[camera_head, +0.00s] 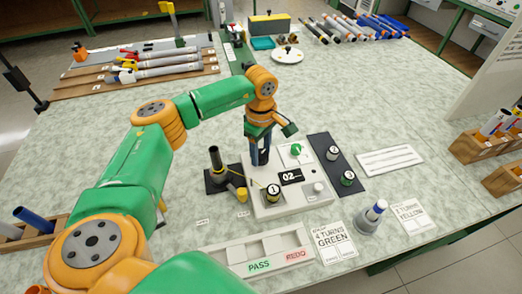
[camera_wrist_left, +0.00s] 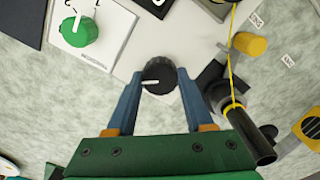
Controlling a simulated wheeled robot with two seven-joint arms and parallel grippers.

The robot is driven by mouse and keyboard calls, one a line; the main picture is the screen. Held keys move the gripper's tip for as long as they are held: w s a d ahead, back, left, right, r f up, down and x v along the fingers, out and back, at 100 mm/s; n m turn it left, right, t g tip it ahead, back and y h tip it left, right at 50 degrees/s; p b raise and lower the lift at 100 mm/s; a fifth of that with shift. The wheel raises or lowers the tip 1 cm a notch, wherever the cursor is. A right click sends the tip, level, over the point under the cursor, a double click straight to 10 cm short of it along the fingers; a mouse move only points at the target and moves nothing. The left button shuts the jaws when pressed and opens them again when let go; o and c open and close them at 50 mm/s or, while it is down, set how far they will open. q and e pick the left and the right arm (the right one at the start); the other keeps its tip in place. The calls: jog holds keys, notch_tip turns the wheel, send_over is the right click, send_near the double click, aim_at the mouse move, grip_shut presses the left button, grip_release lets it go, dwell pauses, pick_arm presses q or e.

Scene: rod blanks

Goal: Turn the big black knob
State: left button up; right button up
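The big black knob (camera_wrist_left: 158,76) is round and dark, with a white pointer line toward the left in the left wrist view. My left gripper (camera_wrist_left: 159,74) has its two blue fingers on either side of the knob, close against it. I cannot tell whether they press on it. In the head view the left gripper (camera_head: 260,155) points down at the back left of the white panel (camera_head: 263,211), and the knob is hidden behind it. A green knob (camera_head: 297,149) with a white pointer is beside it on the panel; it also shows in the left wrist view (camera_wrist_left: 80,32). My right gripper is not in view.
The panel has a black display (camera_head: 291,177) reading 02. A black post (camera_head: 215,160) with a yellow part (camera_head: 237,193) stands close left of the gripper. A dark strip (camera_head: 325,146) with two small round pieces lies right. A PASS/REDO tray (camera_head: 225,258) is in front.

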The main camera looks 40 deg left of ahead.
aim_at(261, 153)
pick_arm(q)
grip_shut()
jog(key=n, duration=0.4)
jog(key=o, duration=1.1)
grip_release()
notch_tip(261, 153, up, 7)
jog(key=shift+r, duration=0.1)
